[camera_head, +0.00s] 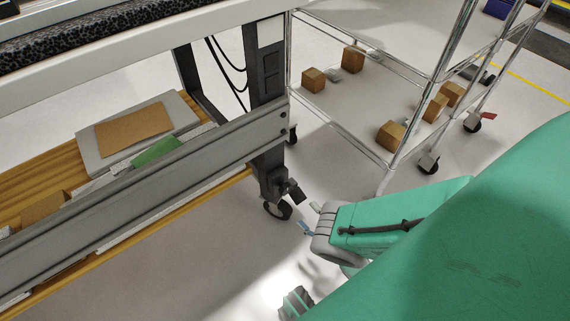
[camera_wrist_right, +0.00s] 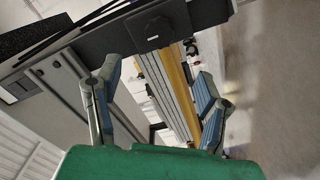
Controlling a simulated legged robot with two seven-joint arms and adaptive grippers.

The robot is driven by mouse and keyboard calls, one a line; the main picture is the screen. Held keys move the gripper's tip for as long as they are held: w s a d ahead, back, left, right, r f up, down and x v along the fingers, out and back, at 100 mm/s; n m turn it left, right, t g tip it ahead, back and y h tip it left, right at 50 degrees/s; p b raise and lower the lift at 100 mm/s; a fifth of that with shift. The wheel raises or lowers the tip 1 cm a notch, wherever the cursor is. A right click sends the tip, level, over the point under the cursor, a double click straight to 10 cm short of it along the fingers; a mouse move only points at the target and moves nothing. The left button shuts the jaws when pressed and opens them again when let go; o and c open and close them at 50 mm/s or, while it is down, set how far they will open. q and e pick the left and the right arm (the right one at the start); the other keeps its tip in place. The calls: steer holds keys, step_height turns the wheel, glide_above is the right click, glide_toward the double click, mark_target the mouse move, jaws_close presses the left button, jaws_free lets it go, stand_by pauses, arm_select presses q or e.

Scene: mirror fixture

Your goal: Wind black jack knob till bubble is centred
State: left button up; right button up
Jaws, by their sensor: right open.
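A black knob (camera_head: 295,190) sticks out at the foot of the bench's dark leg, just above a caster, in the head view. In the right wrist view, a black squarish part with a round middle (camera_wrist_right: 158,28), likely the same knob, sits beyond the fingers, near the top centre. My right gripper (camera_head: 309,217) is open and empty, a little below and right of the knob, apart from it. Its two blue-padded fingers (camera_wrist_right: 158,98) are spread in the wrist view. No bubble level can be made out in either view. My left gripper is not in view.
The bench's grey crossbeam (camera_head: 150,190) and wooden lower shelf (camera_head: 30,180), with a brown board (camera_head: 134,127) on it, fill the left. A wheeled wire cart (camera_head: 345,115) with several small boxes stands at the back. Pale floor (camera_head: 200,275) is clear below.

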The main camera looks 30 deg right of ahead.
mark_target(287, 191)
steer(key=w+b, duration=0.1)
steer(key=w, duration=0.2)
steer(key=w+b, duration=0.1)
steer(key=w, duration=0.3)
steer(key=w+b, duration=0.1)
steer(key=w, duration=0.3)
steer(key=shift+w+f, duration=0.15)
steer(key=shift+f, duration=0.1)
steer(key=shift+w+a+r, duration=0.1)
steer(key=shift+w+a, duration=0.15)
steer(key=shift+w, duration=0.3)
steer(key=shift+d, duration=0.15)
steer(key=c, duration=0.3)
steer(key=shift+d, duration=0.1)
steer(key=c, duration=0.7)
steer(key=shift+c, duration=0.9)
steer(key=shift+a, duration=0.2)
